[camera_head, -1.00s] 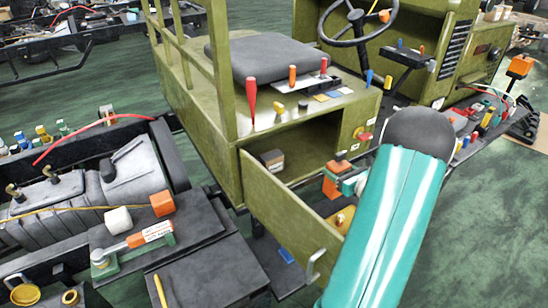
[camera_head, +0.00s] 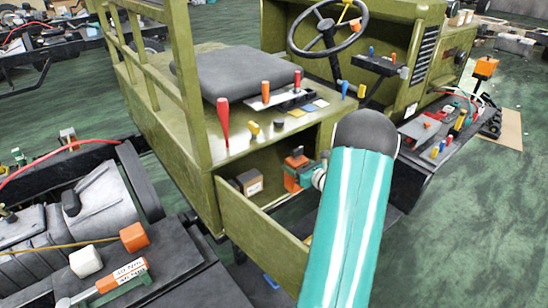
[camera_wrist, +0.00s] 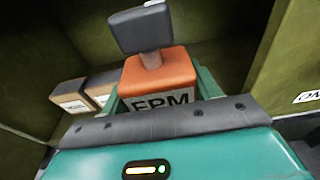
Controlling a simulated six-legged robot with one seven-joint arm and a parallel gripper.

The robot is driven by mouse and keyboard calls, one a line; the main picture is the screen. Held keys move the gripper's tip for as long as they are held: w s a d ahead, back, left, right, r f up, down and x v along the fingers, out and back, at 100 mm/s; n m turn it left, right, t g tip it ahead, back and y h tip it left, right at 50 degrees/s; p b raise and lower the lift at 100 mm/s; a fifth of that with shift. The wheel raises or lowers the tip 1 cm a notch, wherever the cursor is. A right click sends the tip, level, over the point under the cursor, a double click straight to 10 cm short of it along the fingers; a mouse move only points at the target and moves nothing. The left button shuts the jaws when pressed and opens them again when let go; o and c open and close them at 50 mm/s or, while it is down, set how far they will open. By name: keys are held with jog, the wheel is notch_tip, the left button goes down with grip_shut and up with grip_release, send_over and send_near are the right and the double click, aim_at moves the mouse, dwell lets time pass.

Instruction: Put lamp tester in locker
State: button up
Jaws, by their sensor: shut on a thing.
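My gripper (camera_head: 302,178) is shut on an orange device (camera_head: 294,164), which I take to be the lamp tester. In the wrist view the device (camera_wrist: 160,72) has a dark square head on a short stem, and dark lettering partly hidden by my wrist. The green jaws (camera_wrist: 158,98) flank it. The locker (camera_head: 266,158) is the olive compartment under the seat, with its door (camera_head: 255,237) swung open toward me. The device is held upright at the right part of the opening; whether it touches the floor cannot be told.
Small brown-and-grey boxes (camera_head: 251,182) stand inside the locker on the left; they also show in the wrist view (camera_wrist: 72,97). Handles and a red lever (camera_head: 223,120) rise above the opening. Left of the door lie engine parts and an orange-green tool (camera_head: 122,277).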

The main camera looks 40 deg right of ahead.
jog(key=w+d+f, duration=0.1)
jog(key=w, duration=0.9)
jog(key=shift+w+d+f, duration=0.15)
jog(key=shift+w+f, duration=0.05)
jog(key=shift+w, duration=0.05)
jog(key=shift+f, duration=0.1)
jog(key=o, duration=1.2)
jog(key=shift+c, duration=0.2)
jog(key=s, duration=0.4)
jog(key=s+a+r, duration=0.1)
jog(key=s, duration=0.3)
jog(key=s+r, duration=0.1)
jog(key=s, duration=0.3)
jog(key=shift+a, duration=0.15)
